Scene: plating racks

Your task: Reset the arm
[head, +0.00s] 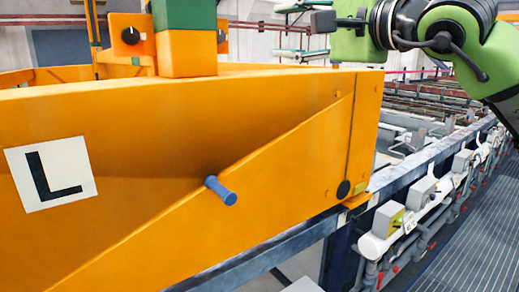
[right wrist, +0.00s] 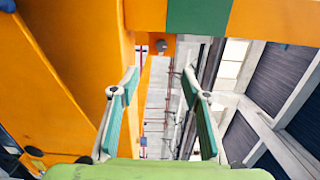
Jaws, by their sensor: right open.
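My right arm (head: 455,32), green and black, comes in from the upper right in the head view. My right gripper (head: 322,22) is at its left end, near the top edge, above the right end of a large orange frame. In the right wrist view my right gripper (right wrist: 160,78) shows two fingers with teal pads set well apart. Nothing is between them; I see through the gap to an orange upright and the hall behind. My left arm and gripper are not in view.
The orange frame (head: 230,120) fills the left, with an "L" plate (head: 50,174) and a blue peg (head: 221,191). A green-and-orange post (head: 186,45) rises above it. On the right are a steel rail, grey boxes on pipes (head: 388,220) and a grated walkway (head: 450,255).

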